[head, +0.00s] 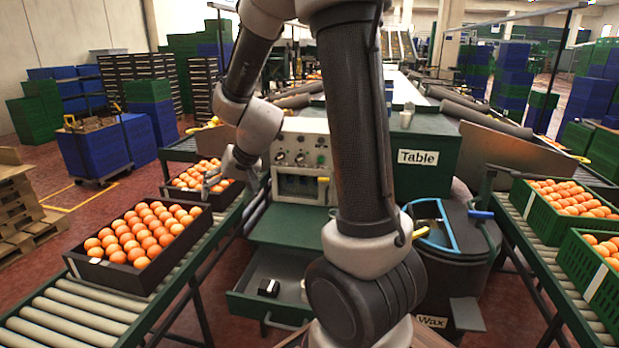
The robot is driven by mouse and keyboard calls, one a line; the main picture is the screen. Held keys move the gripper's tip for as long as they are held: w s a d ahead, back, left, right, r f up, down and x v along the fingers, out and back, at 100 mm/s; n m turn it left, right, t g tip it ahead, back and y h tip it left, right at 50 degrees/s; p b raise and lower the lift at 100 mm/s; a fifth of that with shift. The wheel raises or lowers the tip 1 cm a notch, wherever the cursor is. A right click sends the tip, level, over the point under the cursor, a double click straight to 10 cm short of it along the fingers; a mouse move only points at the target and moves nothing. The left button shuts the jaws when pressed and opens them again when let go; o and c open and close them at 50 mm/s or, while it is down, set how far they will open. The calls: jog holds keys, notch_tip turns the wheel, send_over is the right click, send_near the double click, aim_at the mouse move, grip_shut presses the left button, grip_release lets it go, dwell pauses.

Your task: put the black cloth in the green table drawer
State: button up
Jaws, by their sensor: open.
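The green table drawer (245,306) is pulled open, low under the green table (425,150) with the "Table" sign. A small black item (268,288) with a pale patch lies inside the drawer; I cannot tell whether it is the black cloth. No other black cloth is clearly visible. A small whitish item (303,289) is beside it, partly hidden by my arm. My gripper (210,184) is open, at the left, over or beside the farther black crate of oranges, well above and left of the drawer. I see nothing held in it.
A black crate of oranges (74,263) sits on the left roller conveyor (75,315). Green crates of oranges (527,213) stand on the right conveyor. A dark bin with a blue frame (470,240) and a "Wax" sign is right of my arm. A control panel (300,127) is above the drawer.

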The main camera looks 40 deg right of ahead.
jog(key=s+d+r+n+h, duration=0.1)
jog(key=s+r, duration=0.3)
jog(key=s, duration=0.4)
jog(key=s+d+r+n+g, duration=0.1)
jog(key=s+d+r, duration=0.2)
jog(key=s, duration=0.6)
jog(key=s+d+r+n+h, duration=0.1)
jog(key=s+d+r+n, duration=0.1)
jog(key=s+r, duration=0.3)
jog(key=s, duration=0.4)
jog(key=shift+s+g+h, duration=0.15)
jog(key=shift+g+h, duration=0.15)
jog(key=shift+g, duration=0.1)
jog(key=shift+d+r, duration=0.1)
